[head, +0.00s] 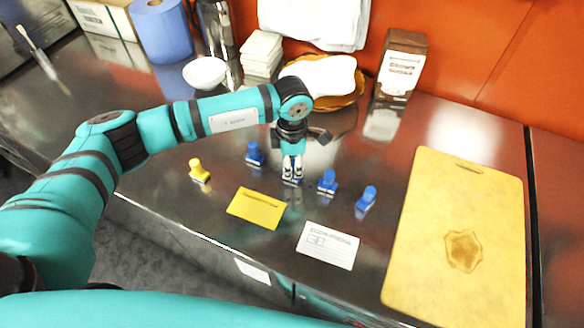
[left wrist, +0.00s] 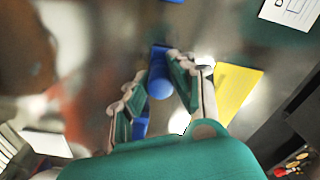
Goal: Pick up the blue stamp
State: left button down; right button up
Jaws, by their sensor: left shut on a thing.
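My left gripper (head: 292,178) points down just above the metal counter, between two standing blue stamps. In the left wrist view my left gripper (left wrist: 158,70) is shut on a blue stamp (left wrist: 160,84), whose rounded handle shows between the fingers. In the head view the fingers mostly hide this stamp. One other blue stamp (head: 255,153) stands left of the gripper. Two more, a nearer blue stamp (head: 328,182) and a farther blue stamp (head: 366,198), stand to its right. My right gripper is not in view.
A yellow stamp (head: 199,171) stands at left. A yellow card (head: 255,208) and a white card (head: 327,246) lie in front. A yellow board (head: 425,235) lies at right. Behind are a carton (head: 403,62), a white bowl (head: 205,73) and a blue roll (head: 161,32).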

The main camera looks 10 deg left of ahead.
pick_arm(q)
jog(key=shift+r+b, duration=0.4)
jog(key=shift+r, duration=0.15)
notch_tip(320, 180, up, 2)
jog(key=shift+w+b, duration=0.1)
jog(key=shift+b, duration=0.55)
jog(key=s+d+r+b, duration=0.1)
jog(key=s+d+b, duration=0.1)
jog(key=s, duration=0.5)
jog(key=s+d+r+b, duration=0.1)
jog(key=s+d+b, duration=0.1)
jog(key=s, duration=0.6)
jog(key=shift+d, duration=0.85)
